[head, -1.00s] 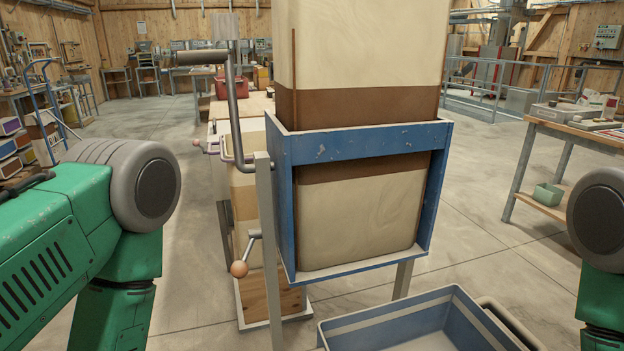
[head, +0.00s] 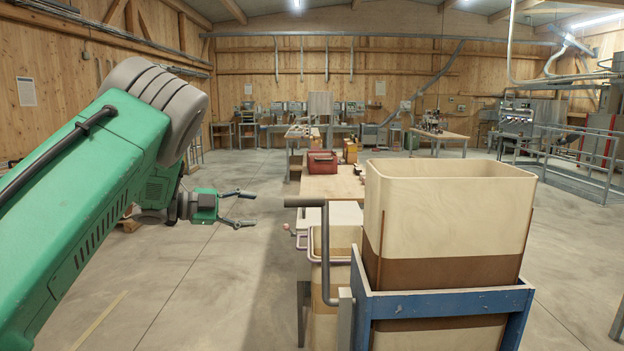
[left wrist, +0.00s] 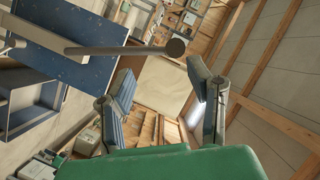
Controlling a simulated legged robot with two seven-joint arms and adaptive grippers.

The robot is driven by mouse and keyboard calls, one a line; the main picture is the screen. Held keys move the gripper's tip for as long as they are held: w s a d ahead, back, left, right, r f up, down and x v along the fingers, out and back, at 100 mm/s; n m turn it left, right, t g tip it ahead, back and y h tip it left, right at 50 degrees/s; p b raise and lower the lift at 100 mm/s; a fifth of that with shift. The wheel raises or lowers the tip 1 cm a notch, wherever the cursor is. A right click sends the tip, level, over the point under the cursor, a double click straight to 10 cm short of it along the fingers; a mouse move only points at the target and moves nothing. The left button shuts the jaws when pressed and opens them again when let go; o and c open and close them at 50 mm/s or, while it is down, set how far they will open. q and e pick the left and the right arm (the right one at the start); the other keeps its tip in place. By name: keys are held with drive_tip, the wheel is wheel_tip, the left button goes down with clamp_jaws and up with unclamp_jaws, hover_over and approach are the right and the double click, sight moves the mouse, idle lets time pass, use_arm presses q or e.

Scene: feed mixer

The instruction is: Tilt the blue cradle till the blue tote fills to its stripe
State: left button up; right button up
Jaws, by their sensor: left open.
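The blue cradle (head: 440,304) stands at the lower right of the head view, holding a tall cream bin (head: 450,205) with a brown band. A grey crank (head: 325,250) with a dark horizontal grip (head: 303,202) rises at its left side. My left gripper (head: 246,209) is open and empty, left of the grip and apart from it. In the left wrist view, the open fingers (left wrist: 155,92) show with the crank's bar (left wrist: 120,49) beyond them. The blue cradle (left wrist: 70,45) is at upper left there. A blue-grey box (left wrist: 30,108), likely the blue tote, is partly visible; its fill is unclear.
A wooden table (head: 333,187) with a red box (head: 322,163) stands behind the crank. Another cream container (head: 335,240) is just behind the crank. The floor (head: 215,290) left of the cradle is clear. Railings (head: 575,165) stand at the right.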

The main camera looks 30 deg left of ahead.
sight(300, 202)
use_arm(q)
drive_tip(key=shift+m+g+h, duration=0.4)
drive_tip(key=shift+m, duration=0.3)
drive_tip(key=r+x, duration=0.1)
drive_tip(key=x, duration=0.3)
drive_tip(key=r+p+x, duration=0.1)
drive_tip(key=x, duration=0.3)
drive_tip(key=p+x, duration=0.1)
drive_tip(key=x, duration=0.3)
drive_tip(key=shift+w+d+r, duration=0.35)
drive_tip(key=shift+w+d, duration=0.05)
drive_tip(key=shift+w, duration=0.05)
use_arm(e)
wheel_tip(300, 202, up, 3)
drive_tip(key=shift+d+r, duration=0.1)
use_arm(q)
clamp_jaws()
